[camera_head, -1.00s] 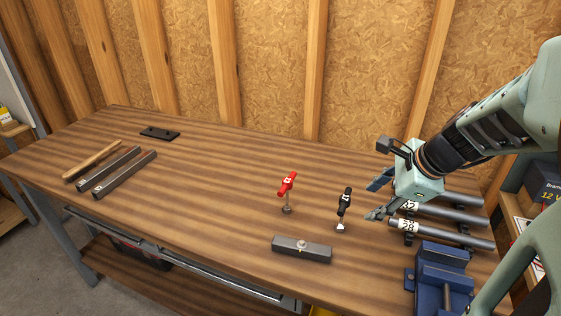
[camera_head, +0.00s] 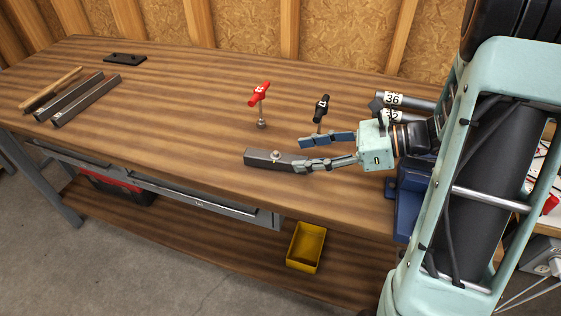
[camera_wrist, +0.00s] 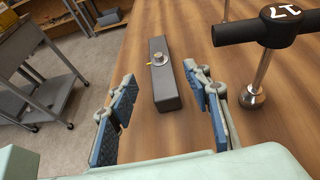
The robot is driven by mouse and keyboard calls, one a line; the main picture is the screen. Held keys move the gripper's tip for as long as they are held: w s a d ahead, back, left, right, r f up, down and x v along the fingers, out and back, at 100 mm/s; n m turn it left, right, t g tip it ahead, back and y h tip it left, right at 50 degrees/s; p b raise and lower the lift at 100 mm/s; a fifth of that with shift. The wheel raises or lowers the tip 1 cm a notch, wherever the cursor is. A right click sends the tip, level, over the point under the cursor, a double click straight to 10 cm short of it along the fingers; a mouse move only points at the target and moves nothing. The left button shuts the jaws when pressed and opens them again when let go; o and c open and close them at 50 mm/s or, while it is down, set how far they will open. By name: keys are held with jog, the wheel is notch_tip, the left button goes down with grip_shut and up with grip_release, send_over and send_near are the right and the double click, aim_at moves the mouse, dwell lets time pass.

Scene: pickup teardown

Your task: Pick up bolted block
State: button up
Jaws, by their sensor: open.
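The bolted block (camera_head: 262,160) is a dark grey bar with a silver bolt on its top, lying on the wooden workbench near its front edge. It also shows in the wrist view (camera_wrist: 167,90), lying lengthwise between my two fingers and a little beyond them. My gripper (camera_head: 313,153) is open and empty at the block's right end. In the head view the near finger overlaps that end; I cannot tell whether it touches. In the wrist view there is a gap on both sides of the block.
A black T-handle tool (camera_head: 321,108) stands close behind my gripper, large at the right in the wrist view (camera_wrist: 262,50). A red T-handle tool (camera_head: 260,100) stands behind the block. A blue vise (camera_head: 408,205) and numbered tubes (camera_head: 400,102) are at the right. Bars (camera_head: 85,100) lie far left.

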aim_at(281, 156)
jog(key=x, duration=0.8)
jog(key=shift+w+f, duration=0.1)
jog(key=shift+w, duration=0.05)
grip_shut()
dwell(0.3)
